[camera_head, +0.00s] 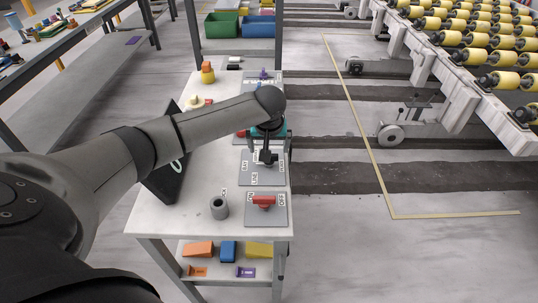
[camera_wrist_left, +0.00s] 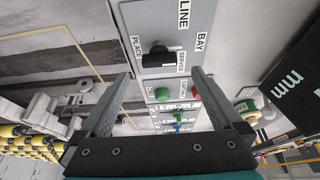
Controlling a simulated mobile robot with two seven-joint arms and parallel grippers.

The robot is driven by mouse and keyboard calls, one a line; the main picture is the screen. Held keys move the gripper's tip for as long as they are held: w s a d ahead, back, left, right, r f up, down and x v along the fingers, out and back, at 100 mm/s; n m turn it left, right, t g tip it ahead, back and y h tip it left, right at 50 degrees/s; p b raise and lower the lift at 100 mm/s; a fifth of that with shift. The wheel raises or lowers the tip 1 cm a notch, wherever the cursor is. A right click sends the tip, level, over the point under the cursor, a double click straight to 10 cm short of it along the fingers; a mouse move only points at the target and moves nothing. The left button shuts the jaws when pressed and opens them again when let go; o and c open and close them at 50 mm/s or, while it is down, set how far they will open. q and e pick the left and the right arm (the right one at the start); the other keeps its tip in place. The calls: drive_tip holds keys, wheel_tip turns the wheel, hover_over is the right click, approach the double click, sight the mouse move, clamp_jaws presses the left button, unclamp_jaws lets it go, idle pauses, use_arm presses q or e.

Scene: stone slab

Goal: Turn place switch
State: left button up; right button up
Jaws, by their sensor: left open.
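The place switch is a black knob on a grey plate; the knob (camera_wrist_left: 158,55) shows in the left wrist view. Labels PLACE, LINE, BAY and SERVICE are around it. The grey plate (camera_head: 269,179) lies on the white slab in the head view, where my arm and gripper largely hide the knob. My left gripper (camera_head: 266,150) is over this plate, pointing down. In the left wrist view its two fingers (camera_wrist_left: 160,76) are spread apart, with the knob beyond them and nothing held. I cannot tell the exact gap to the knob. My right gripper is not in view.
A red ON/OFF switch (camera_head: 263,201) is on a nearer plate. A grey cylinder (camera_head: 219,207) and a dark tilted panel (camera_head: 165,183) stand to the left. A purple knob (camera_head: 263,73) is on a farther plate.

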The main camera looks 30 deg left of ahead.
use_arm(q)
drive_tip(key=shift+b+x, duration=0.5)
drive_tip(key=shift+x, duration=2)
drive_tip(key=c, duration=1.4)
